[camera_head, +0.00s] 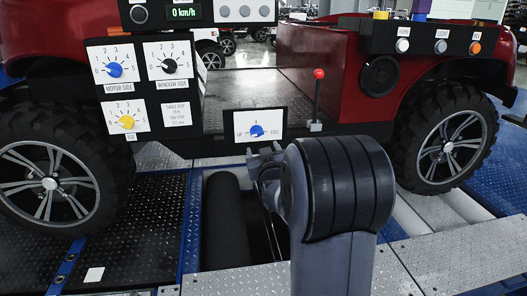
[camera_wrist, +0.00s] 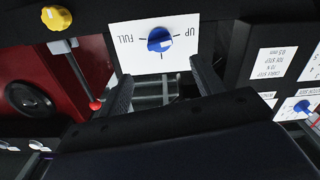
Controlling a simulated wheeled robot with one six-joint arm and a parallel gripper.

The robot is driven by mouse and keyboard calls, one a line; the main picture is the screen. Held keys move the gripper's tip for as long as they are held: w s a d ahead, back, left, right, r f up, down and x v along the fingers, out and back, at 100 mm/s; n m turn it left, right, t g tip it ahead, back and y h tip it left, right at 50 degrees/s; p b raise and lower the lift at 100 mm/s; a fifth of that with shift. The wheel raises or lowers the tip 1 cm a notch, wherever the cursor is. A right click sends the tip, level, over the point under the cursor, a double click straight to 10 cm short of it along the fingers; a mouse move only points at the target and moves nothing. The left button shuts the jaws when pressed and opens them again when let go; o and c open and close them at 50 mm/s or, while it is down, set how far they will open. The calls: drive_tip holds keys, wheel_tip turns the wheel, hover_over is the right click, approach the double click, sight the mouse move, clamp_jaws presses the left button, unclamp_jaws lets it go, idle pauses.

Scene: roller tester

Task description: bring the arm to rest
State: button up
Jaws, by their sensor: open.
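My gripper (camera_head: 264,157) is in front of the lower middle of the vehicle, just below a white dial plate with a blue knob (camera_head: 257,130). My own dark arm (camera_head: 338,190) hides part of the view behind it. In the wrist view my gripper (camera_wrist: 162,75) has its two fingers spread apart, with nothing held between them. The blue knob (camera_wrist: 160,39) on its white plate, marked UP and FULL, shows upside down just beyond the fingertips. I cannot tell how far the fingers are from the plate.
A lever with a red ball (camera_head: 319,74) stands right of the dial plate; its ball (camera_wrist: 95,105) is left of the fingers in the wrist view. Panels with knobs (camera_head: 116,70) are at upper left. A dark roller (camera_head: 226,222) lies in the floor opening. Tyres (camera_head: 443,137) flank the space.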

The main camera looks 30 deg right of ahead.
sight(258, 135)
idle(0.5)
drive_tip(key=x, duration=1)
drive_tip(key=shift+w+b, duration=0.2)
drive_tip(key=shift+b, duration=0.15)
drive_tip(key=shift+w+d, duration=0.1)
drive_tip(key=shift+w, duration=0.1)
drive_tip(key=shift+s, duration=0.1)
